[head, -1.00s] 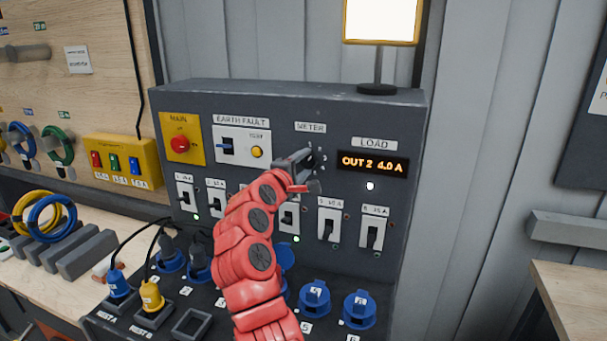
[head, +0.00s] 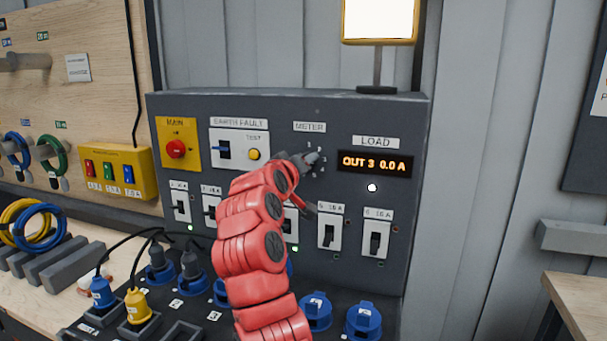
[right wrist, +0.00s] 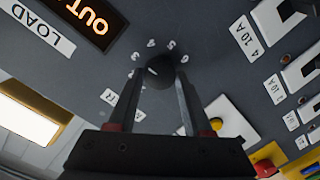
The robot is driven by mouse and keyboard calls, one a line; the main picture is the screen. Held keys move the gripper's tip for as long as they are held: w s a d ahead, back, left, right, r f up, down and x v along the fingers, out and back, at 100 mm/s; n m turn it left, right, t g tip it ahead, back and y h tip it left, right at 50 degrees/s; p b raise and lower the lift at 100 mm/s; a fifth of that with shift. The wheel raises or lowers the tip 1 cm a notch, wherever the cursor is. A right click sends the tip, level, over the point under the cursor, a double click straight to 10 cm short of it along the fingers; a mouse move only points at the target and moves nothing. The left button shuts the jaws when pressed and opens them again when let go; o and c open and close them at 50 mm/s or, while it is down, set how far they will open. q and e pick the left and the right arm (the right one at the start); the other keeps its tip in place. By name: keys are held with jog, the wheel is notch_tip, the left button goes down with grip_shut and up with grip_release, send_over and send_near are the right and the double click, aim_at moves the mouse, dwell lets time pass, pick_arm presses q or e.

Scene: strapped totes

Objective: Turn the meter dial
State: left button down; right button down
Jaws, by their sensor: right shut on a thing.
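The meter dial (right wrist: 160,70) is a small dark knob on the grey panel, ringed by printed white numbers in the right wrist view. My right gripper (right wrist: 158,82) is shut on the dial, with one finger on each side. In the head view the right gripper (head: 310,160) is at the panel under the METER label (head: 309,127), and it largely hides the dial there. The load display (head: 375,163) to the right of the dial reads OUT 3 0.0 A. My left gripper is not in view.
Breaker switches (head: 329,231) line the panel below the dial, partly behind my arm. A red main button (head: 176,149) and a yellow test button (head: 254,155) are to the left. Blue sockets (head: 363,321) and plugged cables lie below. A lit lamp (head: 380,20) stands on top.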

jog(key=shift+f+m+y+b, duration=0.1)
jog(key=shift+m+y+b, duration=0.4)
jog(key=shift+m+b, duration=1.75)
jog(key=shift+m+p, duration=0.85)
jog(key=shift+m, duration=0.1)
jog(key=shift+c, duration=1.6)
grip_release()
jog(key=shift+d, duration=0.1)
jog(key=b+v, duration=0.2)
jog(key=v, duration=1.5)
jog(key=shift+s+f, duration=0.25)
jog(key=shift+s, duration=0.05)
jog(key=shift+f, duration=0.1)
